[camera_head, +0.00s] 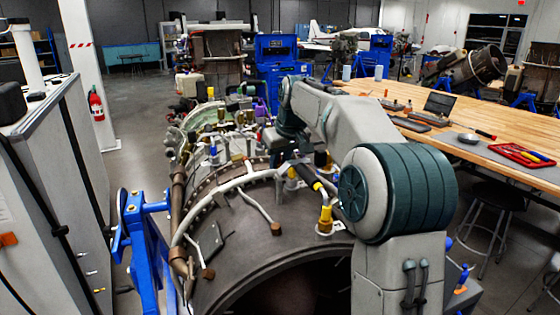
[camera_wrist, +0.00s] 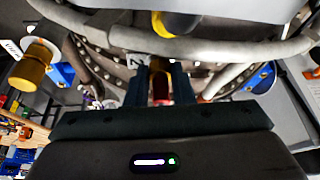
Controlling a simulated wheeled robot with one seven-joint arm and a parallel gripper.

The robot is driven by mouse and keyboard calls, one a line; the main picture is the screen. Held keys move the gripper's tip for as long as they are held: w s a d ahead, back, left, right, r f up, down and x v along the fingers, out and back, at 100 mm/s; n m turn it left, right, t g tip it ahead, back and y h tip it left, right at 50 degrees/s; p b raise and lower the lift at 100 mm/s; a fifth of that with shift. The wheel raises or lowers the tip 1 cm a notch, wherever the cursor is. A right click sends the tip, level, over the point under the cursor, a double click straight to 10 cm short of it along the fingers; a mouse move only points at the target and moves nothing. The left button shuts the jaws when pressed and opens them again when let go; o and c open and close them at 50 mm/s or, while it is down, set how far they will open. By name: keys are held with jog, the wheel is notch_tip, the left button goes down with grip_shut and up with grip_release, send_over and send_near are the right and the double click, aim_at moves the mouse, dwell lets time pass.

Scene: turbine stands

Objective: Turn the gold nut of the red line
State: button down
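In the wrist view, a gold-brown nut or fitting (camera_wrist: 160,66) with a dark red part (camera_wrist: 160,90) below it shows between the two dark fingers of my gripper (camera_wrist: 160,72). The fingers are apart, one on each side of it. I cannot tell whether they touch it. In the head view my arm bends over the turbine (camera_head: 240,230), and my gripper and this red fitting cannot be made out.
A pale pipe (camera_wrist: 220,48) crosses just beyond the fingers, with a yellow fitting (camera_wrist: 176,22) above it. Another gold fitting (camera_wrist: 30,68) is at the left. A blue stand (camera_head: 135,215), a grey cabinet (camera_head: 55,190) and a wooden table (camera_head: 430,135) flank the turbine.

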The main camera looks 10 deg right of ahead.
jog(key=shift+m, duration=0.3)
jog(key=m+h, duration=0.1)
jog(key=m, duration=0.1)
jog(key=a+m+h+p, duration=0.1)
jog(key=m, duration=0.2)
jog(key=shift+r+m, duration=0.1)
jog(key=shift+m, duration=0.2)
jog(key=m+h, duration=0.1)
jog(key=m, duration=0.1)
jog(key=m+p, duration=0.1)
jog(key=m, duration=0.1)
jog(key=m+g+h+p, duration=0.1)
jog(key=m, duration=0.1)
jog(key=shift+w+a+h, duration=0.15)
jog(key=shift+a+h, duration=0.1)
jog(key=shift+h, duration=0.05)
jog(key=m+p, duration=0.1)
jog(key=m+g, duration=0.1)
jog(key=m, duration=0.1)
jog(key=m+h+p, duration=0.1)
jog(key=shift+w+a+m+p, duration=0.1)
jog(key=shift+w+m+p, duration=0.2)
jog(key=shift+m, duration=0.1)
jog(key=m+g, duration=0.1)
jog(key=m, duration=0.1)
jog(key=m+g, duration=0.1)
jog(key=m, duration=0.1)
jog(key=shift+w+m+p, duration=0.2)
jog(key=shift+m+p, duration=0.15)
jog(key=shift+m, duration=0.05)
